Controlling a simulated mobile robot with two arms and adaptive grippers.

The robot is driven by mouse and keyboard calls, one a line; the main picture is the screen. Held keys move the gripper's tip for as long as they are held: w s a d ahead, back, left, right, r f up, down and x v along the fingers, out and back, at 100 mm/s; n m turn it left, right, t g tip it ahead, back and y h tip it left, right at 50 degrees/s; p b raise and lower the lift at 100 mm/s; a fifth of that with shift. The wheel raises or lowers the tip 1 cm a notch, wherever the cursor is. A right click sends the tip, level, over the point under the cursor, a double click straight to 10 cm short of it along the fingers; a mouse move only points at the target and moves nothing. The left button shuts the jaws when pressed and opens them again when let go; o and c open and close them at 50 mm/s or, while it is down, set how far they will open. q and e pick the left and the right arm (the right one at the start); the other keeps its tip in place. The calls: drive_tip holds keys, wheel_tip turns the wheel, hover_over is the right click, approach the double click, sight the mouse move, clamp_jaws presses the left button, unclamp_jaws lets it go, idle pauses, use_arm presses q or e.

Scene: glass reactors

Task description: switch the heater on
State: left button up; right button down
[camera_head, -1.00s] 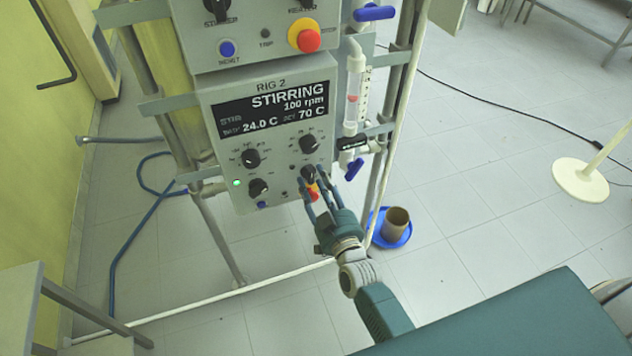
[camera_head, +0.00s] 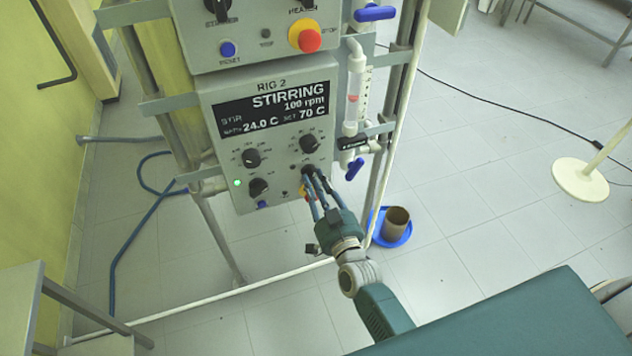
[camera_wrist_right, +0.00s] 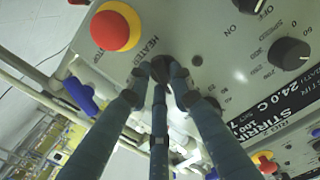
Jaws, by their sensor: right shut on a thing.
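The lower control panel marked RIG 2 (camera_head: 225,110) has a lit display (camera_head: 275,108) reading STIRRING, 100 rpm, 24.0 C and 70 C. Its heater knob (camera_wrist_right: 160,65), labelled HEATER in the wrist view, is dark and mostly covered by my fingers. My right gripper (camera_head: 309,177) is shut on this knob; in the wrist view its three fingers (camera_wrist_right: 162,75) close around it. A green lamp (camera_head: 238,183) glows at the panel's lower left, beside the other lower knob (camera_head: 258,188). My left gripper is not in view.
A red and yellow stop button (camera_wrist_right: 115,28) sits close to my fingers; in the head view they partly hide it. A second stop button (camera_head: 307,37) is on the upper panel. Right of the panel are a glass tube (camera_head: 354,95) and blue valve handles (camera_head: 355,168).

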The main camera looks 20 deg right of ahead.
drive_tip(key=m, duration=0.4)
drive_tip(key=shift+a+f+m, duration=0.1)
drive_tip(key=shift+m, duration=0.2)
drive_tip(key=shift+a+m+b, duration=0.1)
drive_tip(key=shift+m+b, duration=0.25)
drive_tip(key=shift+m, duration=1.45)
drive_tip(key=c, duration=1.5)
unclamp_jaws()
drive_tip(key=shift+s, duration=0.1)
drive_tip(key=s, duration=1.2)
drive_tip(key=shift+d, duration=0.2)
drive_tip(key=shift+w, duration=0.1)
